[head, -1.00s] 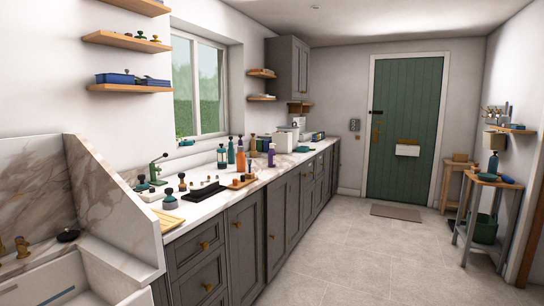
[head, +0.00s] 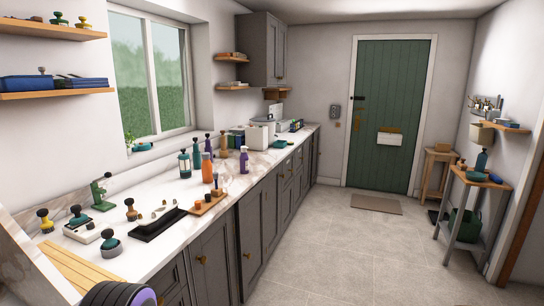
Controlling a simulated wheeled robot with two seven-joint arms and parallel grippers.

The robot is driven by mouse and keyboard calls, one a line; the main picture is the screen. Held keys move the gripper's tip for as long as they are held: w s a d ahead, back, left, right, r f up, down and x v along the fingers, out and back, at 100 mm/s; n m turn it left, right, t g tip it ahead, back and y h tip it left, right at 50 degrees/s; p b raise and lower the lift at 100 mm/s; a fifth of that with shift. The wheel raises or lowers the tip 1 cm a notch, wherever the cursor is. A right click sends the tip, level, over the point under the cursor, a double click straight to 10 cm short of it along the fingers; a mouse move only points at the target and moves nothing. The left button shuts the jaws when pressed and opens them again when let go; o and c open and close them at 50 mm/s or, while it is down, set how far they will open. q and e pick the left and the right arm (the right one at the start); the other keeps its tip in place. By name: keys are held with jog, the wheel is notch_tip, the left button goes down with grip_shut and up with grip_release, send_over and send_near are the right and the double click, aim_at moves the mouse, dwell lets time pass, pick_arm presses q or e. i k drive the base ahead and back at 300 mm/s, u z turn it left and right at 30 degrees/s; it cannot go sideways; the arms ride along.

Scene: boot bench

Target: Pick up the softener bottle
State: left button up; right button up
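Several bottles stand upright on the white marble counter (head: 165,250). A teal bottle with a dark top (head: 184,165), a blue bottle (head: 196,158) and an orange bottle (head: 207,170) stand close together. A purple bottle (head: 244,160) is to their right, and an amber one (head: 223,146) is a little farther back. I cannot tell which of them is the softener bottle; labels are too small to read. Neither gripper is in view, and nothing of either touches the bottles.
A black tray (head: 158,223) and a wooden board with small items (head: 206,203) lie nearer along the counter. Brushes, a green press (head: 103,192) and a slatted wooden board (head: 75,268) are at the left. A side table (head: 480,178) stands right.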

aim_at(244, 159)
jog(key=z, duration=0.05)
jog(key=i, duration=1.75)
jog(key=u, duration=0.15)
